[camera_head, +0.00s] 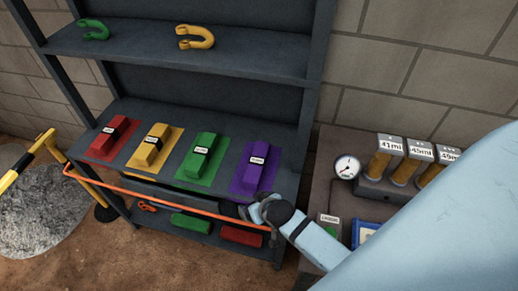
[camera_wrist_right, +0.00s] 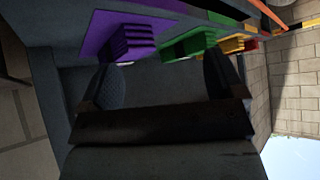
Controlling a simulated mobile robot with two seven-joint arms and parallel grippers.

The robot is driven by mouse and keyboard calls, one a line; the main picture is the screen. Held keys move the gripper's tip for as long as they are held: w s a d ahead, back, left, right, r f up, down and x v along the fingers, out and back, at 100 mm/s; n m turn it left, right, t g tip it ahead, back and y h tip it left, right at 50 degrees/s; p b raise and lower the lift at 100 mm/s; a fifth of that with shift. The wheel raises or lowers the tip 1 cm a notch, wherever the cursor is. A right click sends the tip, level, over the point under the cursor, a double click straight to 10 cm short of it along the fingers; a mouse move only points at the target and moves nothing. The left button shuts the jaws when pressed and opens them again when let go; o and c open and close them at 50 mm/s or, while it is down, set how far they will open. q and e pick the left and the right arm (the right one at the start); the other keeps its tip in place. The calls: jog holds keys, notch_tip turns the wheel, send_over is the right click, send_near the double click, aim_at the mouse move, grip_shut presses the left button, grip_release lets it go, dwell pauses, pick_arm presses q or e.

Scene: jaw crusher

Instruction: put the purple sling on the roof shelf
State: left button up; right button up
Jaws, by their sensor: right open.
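The purple sling (camera_head: 256,165) is a folded block with a white label, lying on a purple mat (camera_head: 242,184) at the right end of the rack's middle shelf. My right gripper (camera_head: 262,208) is just in front of that shelf's edge, below and near the purple sling, not touching it as far as I can see. In the right wrist view its fingers (camera_wrist_right: 160,82) are apart and nothing is between them; the purple sling (camera_wrist_right: 131,42) is beyond the fingertips. I cannot tell which shelf is the roof shelf. My left gripper is out of view.
Red (camera_head: 109,137), yellow (camera_head: 151,145) and green (camera_head: 200,155) slings lie left on matching mats. An orange bar (camera_head: 165,201) crosses the rack's front. The upper shelf (camera_head: 140,48) holds green and yellow shackles. A bench with a gauge (camera_head: 346,167) stands right.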

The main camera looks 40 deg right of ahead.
aim_at(257, 161)
jog(key=w+d+m+g+h+b, duration=0.1)
jog(key=w+m, duration=0.1)
jog(key=w, duration=0.1)
jog(key=w+d+r+m+g+h+b, duration=0.1)
jog(key=w+d, duration=0.1)
jog(key=w, duration=0.2)
jog(key=w+d+r+m+h+b, duration=0.1)
jog(key=w+d+m, duration=0.1)
jog(key=w, duration=0.1)
jog(key=shift+w+m+g, duration=0.3)
jog(key=shift+w+g, duration=0.1)
jog(key=w+d+r+m+g, duration=0.1)
jog(key=w+d+r+m+g+h+b, duration=0.1)
jog(key=w+m, duration=0.1)
jog(key=shift+d+r+h, duration=0.25)
jog(key=shift+r+h, duration=0.05)
jog(key=shift+r, duration=0.1)
jog(key=x, duration=0.7)
jog(key=shift+f, duration=0.1)
jog(key=shift+w+d+f, duration=0.15)
jog(key=shift+f, duration=0.25)
jog(key=x, duration=0.3)
jog(key=p+x, duration=0.1)
jog(key=x, duration=0.1)
jog(key=shift+s+f, duration=0.2)
jog(key=shift+s, duration=0.05)
jog(key=shift+c, duration=0.4)
